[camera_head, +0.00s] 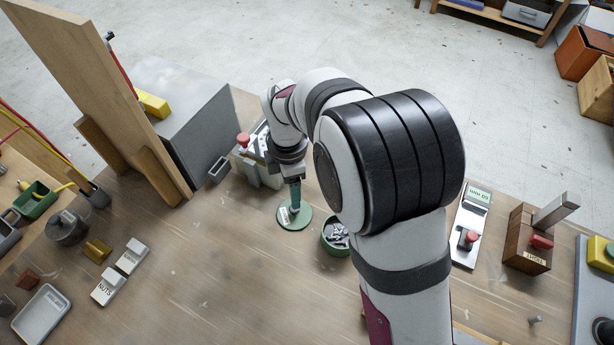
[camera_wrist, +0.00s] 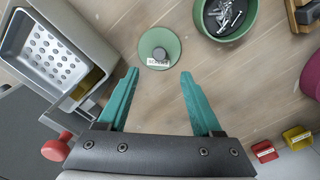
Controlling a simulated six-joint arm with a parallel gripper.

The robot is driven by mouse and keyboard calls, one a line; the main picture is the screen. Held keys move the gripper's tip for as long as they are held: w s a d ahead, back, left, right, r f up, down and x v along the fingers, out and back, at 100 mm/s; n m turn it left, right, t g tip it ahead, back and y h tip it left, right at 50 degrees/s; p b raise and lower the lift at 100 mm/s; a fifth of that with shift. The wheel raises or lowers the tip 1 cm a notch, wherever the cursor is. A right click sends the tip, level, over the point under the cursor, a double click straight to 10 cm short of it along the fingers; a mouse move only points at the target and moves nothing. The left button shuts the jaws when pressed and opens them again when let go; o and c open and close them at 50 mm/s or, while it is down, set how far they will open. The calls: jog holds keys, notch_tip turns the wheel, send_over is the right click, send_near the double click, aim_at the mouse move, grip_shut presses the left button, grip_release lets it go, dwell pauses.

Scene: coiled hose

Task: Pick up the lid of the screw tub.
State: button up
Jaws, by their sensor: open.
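The green round lid (camera_head: 296,214) lies flat on the wooden table, beside the tub. My gripper (camera_head: 295,204) is over the lid in the head view. In the wrist view its teal fingers (camera_wrist: 158,72) are apart and empty, with the lid beyond their tips. The height gap is hard to judge.
A grey box with a perforated metal tray (camera_wrist: 45,58) and a red knob (camera_wrist: 57,147) stands close on the left in the wrist view. Small labelled blocks (camera_head: 131,256) lie at the left. The table in front of the lid is clear.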

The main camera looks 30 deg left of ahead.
jog(key=f, duration=0.8)
jog(key=shift+w+f, duration=0.2)
jog(key=shift+f, duration=0.1)
grip_shut()
